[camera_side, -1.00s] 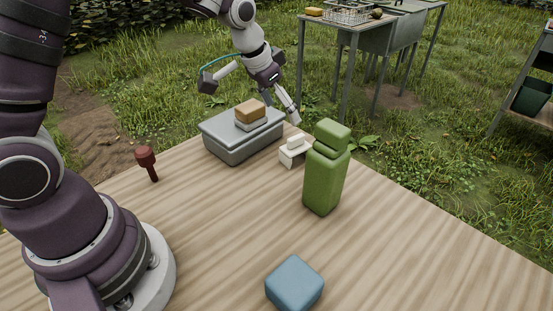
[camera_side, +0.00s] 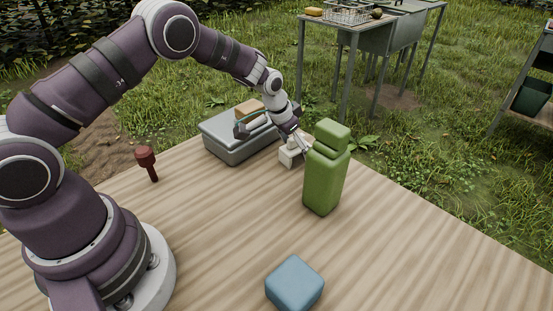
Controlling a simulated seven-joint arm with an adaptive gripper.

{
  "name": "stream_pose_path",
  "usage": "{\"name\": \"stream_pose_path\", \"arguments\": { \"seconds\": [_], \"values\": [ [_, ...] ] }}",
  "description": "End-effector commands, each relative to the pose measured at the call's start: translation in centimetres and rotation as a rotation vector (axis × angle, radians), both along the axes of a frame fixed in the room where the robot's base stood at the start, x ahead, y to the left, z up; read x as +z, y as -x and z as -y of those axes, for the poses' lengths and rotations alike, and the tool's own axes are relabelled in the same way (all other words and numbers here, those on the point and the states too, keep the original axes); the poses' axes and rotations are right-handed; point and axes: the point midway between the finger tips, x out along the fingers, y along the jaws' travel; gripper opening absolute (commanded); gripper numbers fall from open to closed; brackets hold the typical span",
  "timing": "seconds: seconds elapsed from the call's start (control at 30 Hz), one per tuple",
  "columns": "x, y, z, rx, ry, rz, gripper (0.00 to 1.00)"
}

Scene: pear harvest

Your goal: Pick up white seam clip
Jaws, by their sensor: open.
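The white seam clip (camera_side: 288,158) sits on the wooden table between the grey box and the green bottle. My gripper (camera_side: 301,146) is low over the clip, pointing down and to the right. Its fingers cover the clip's upper and right parts. The gripper is open. Whether the fingers touch the clip or stand around it, I cannot tell.
The green bottle (camera_side: 323,182) stands close to the right of my gripper. The grey box (camera_side: 228,148) with a tan block (camera_side: 249,107) on it is at the left. A dark red tool (camera_side: 147,163) and a blue block (camera_side: 294,285) stand farther off. The middle of the table is clear.

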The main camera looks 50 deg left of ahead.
Motion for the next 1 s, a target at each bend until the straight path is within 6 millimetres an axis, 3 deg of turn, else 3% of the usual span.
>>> {"name": "stream_pose_path", "arguments": {
  "seconds": [0.07, 0.5, 0.8, 1.0],
  "values": [
    [0.0, 0.0, 0.0, 0.0, 0.0, 0.0, 0.71],
    [0.0, 0.0, 0.0, 0.0, 0.0, 0.0, 0.14],
    [0.5, 0.0, 0.0, 0.0, 0.0, 0.001, 0.14],
    [4.1, 0.0, 0.0, 0.0, 0.0, 0.006, 0.14]
  ]
}}
